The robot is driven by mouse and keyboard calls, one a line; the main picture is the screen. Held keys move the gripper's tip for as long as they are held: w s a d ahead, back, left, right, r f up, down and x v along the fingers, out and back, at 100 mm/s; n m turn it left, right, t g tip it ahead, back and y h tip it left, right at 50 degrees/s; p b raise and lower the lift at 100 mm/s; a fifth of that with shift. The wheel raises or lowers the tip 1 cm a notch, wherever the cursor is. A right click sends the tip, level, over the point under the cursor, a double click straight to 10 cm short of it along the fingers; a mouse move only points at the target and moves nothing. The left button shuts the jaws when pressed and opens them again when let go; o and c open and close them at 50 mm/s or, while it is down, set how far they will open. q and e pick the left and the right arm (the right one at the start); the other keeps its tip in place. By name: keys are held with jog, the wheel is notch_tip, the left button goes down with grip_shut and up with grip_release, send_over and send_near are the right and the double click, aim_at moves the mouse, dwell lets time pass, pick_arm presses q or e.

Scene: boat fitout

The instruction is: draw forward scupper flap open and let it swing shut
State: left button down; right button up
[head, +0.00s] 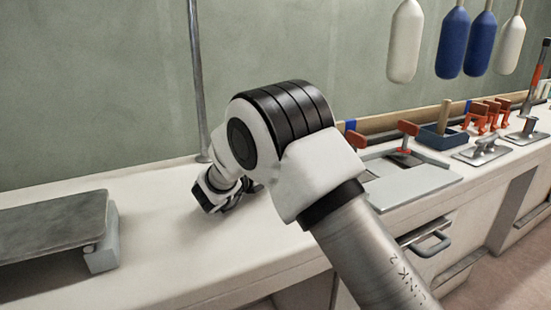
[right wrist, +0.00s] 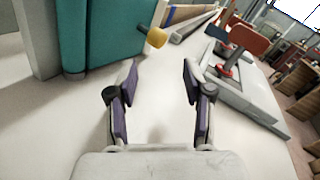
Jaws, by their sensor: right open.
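In the right wrist view a teal panel (right wrist: 110,35) stands upright beside a grey frame (right wrist: 38,38). A short dark rod with a yellow knob (right wrist: 156,37) sticks out from it. The panel looks like the scupper flap, but I cannot tell whether it is the forward one. My right gripper (right wrist: 160,78) is open and empty, with the knob beyond its fingertips and apart from them. In the head view the right gripper (head: 213,196) is low over the white counter, and my arm hides what lies behind it. My left gripper is not in view.
A grey box with a dark flat top (head: 55,228) sits on the counter (head: 160,240) at left. A metal pole (head: 197,85) stands behind the gripper. Fenders (head: 453,42) hang above.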

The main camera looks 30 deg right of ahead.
jog(key=v, duration=0.7)
jog(key=shift+r, duration=0.1)
jog(key=shift+a, duration=0.2)
